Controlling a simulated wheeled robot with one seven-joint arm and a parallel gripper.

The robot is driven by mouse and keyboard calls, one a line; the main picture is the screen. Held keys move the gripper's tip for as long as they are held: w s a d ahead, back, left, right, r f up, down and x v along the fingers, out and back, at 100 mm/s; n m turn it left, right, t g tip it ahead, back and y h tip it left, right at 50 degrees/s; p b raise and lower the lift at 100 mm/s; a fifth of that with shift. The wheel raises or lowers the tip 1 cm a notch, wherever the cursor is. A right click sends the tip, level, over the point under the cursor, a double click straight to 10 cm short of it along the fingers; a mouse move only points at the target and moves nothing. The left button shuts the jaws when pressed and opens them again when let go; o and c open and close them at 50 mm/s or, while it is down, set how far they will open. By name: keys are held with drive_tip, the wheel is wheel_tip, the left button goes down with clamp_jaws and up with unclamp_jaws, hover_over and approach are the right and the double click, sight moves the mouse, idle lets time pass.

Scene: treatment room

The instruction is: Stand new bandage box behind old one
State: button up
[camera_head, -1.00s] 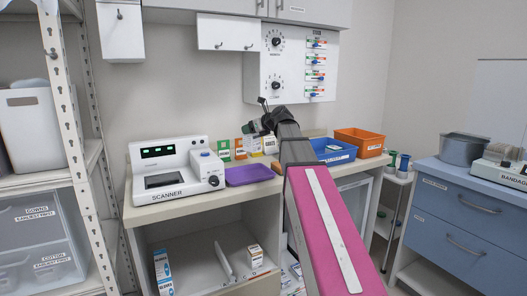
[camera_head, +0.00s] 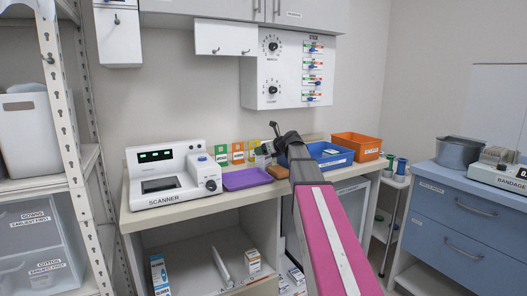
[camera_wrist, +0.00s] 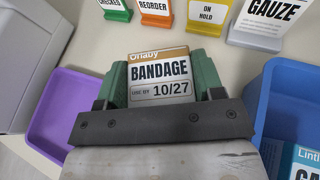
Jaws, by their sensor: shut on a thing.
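A bandage box (camera_wrist: 158,75) with a tan top band, marked BANDAGE and use by 10/27, is held between the green fingers of my gripper (camera_wrist: 160,82) in the wrist view. In the head view my gripper (camera_head: 272,148) is over the counter, in front of the wall, and mostly hidden by my arm. I cannot make out another bandage box for certain.
On the counter are a scanner (camera_head: 170,172), a purple tray (camera_head: 247,179), a blue tray (camera_head: 328,154) and an orange bin (camera_head: 357,146). A grey pot (camera_head: 459,152) stands beside the BANDAGE holder.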

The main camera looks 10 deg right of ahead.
drive_tip(key=shift+f, duration=0.1)
drive_tip(key=o, duration=1)
drive_tip(key=shift+c, duration=0.2)
